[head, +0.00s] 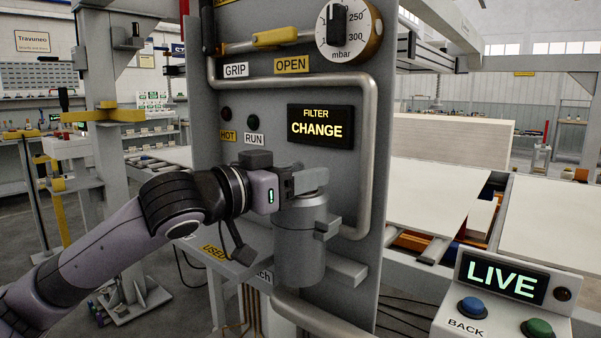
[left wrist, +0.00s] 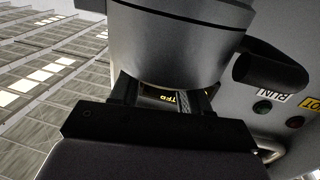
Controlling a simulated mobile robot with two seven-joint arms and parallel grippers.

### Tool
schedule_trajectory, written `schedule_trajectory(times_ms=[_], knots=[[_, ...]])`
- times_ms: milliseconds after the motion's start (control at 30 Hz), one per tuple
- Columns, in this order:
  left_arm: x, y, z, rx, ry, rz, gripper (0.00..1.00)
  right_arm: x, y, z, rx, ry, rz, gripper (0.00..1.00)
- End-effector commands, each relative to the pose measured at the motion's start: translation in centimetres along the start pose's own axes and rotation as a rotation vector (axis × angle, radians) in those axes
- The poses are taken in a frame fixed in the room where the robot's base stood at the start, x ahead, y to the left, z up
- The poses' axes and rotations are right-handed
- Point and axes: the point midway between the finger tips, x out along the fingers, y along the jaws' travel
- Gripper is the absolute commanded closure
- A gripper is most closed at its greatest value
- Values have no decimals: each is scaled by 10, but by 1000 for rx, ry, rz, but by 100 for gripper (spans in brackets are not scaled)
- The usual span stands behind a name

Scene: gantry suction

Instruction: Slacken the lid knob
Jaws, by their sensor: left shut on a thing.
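The grey filter canister (head: 300,250) is mounted on the front of the grey panel, upright, with its lid (head: 300,200) on top. The light grey lid knob (head: 313,178) stands on the lid. My left gripper (head: 300,186) reaches in from the left at lid height and is shut on the knob. In the left wrist view the gripper's two dark fingers (left wrist: 163,95) stand against the round grey canister (left wrist: 180,45); the knob between them is largely hidden. My right gripper is in neither view.
The panel carries a display (head: 320,127) reading FILTER CHANGE, a pressure dial (head: 349,28), a yellow-handled valve (head: 275,37) and a bent grey pipe (head: 368,150) close right of the canister. A console (head: 505,290) reading LIVE stands at the lower right. A small latch (head: 328,229) juts from the canister's right side.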

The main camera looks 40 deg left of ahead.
Motion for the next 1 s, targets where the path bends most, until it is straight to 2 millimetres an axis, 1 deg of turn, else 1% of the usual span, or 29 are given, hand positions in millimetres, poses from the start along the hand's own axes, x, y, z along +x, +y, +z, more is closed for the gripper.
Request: schedule_trajectory(times_ms=[133,500,700,1000], knots=[[0,2,-4,-3,2,-88,84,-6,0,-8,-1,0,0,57],[0,1,-3,-3,0,-324,84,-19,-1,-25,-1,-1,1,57],[0,0,-2,-1,0,-399,84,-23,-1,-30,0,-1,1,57],[0,-1,0,2,0,-439,84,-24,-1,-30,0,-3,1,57]])
